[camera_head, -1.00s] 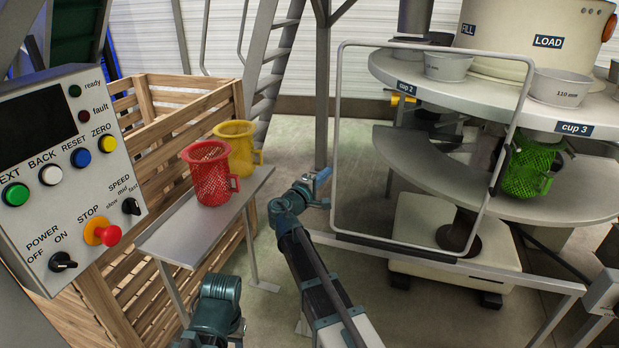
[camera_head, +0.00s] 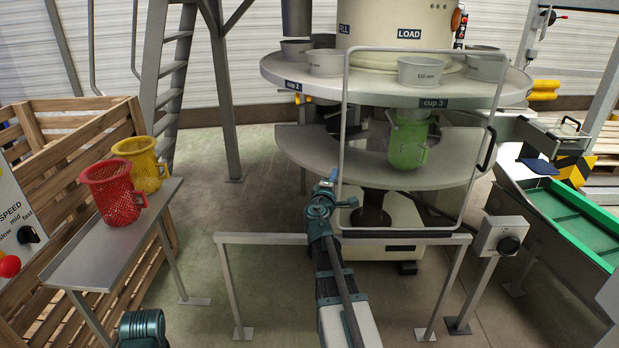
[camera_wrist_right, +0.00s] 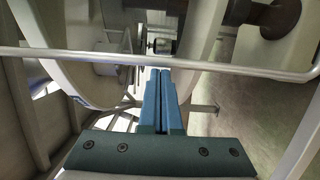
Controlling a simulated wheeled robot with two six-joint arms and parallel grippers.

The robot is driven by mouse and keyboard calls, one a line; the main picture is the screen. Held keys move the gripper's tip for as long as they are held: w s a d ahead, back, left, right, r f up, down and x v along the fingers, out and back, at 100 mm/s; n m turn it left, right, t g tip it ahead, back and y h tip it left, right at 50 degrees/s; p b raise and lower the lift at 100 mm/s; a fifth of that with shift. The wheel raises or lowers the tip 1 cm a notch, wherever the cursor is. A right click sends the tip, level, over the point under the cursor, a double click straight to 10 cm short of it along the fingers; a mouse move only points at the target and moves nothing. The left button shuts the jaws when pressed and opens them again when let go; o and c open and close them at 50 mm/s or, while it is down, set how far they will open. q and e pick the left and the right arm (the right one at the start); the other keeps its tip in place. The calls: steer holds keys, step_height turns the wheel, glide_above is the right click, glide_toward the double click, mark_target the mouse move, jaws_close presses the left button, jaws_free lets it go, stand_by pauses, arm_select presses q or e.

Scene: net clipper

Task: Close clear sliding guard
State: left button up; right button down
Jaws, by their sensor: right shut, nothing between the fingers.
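The clear guard is a see-through panel in a rounded grey frame (camera_head: 345,120), upright in front of the round machine, with a black handle (camera_head: 488,150) on its right side. Its lower edge is at the front rail (camera_head: 270,239). The guard stands in front of the green mesh basket (camera_head: 408,145) under cup 3. My right gripper (camera_head: 332,176) is shut and empty, at the lower left upright of the frame. In the right wrist view the closed fingertips (camera_wrist_right: 164,72) are close to a grey frame bar (camera_wrist_right: 90,53); contact cannot be told.
Red (camera_head: 112,195) and yellow (camera_head: 142,165) mesh baskets stand on a narrow shelf (camera_head: 85,250) at left, beside a wooden crate (camera_head: 60,140). A grey box with a black knob (camera_head: 500,238) stands right of the rail. A green conveyor (camera_head: 575,225) lies at far right.

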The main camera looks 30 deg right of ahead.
steer(key=shift+s+d, duration=0.6)
steer(key=shift+d, duration=0.25)
steer(key=shift+s+d, duration=0.55)
steer(key=shift+d, duration=0.3)
arm_select(q)
steer(key=shift+w+a, duration=0.35)
steer(key=shift+a, duration=0.3)
arm_select(e)
glide_toward(348, 173)
steer(key=a, duration=0.3)
steer(key=w+a, duration=0.1)
steer(key=a, duration=0.1)
steer(key=shift+a, duration=0.1)
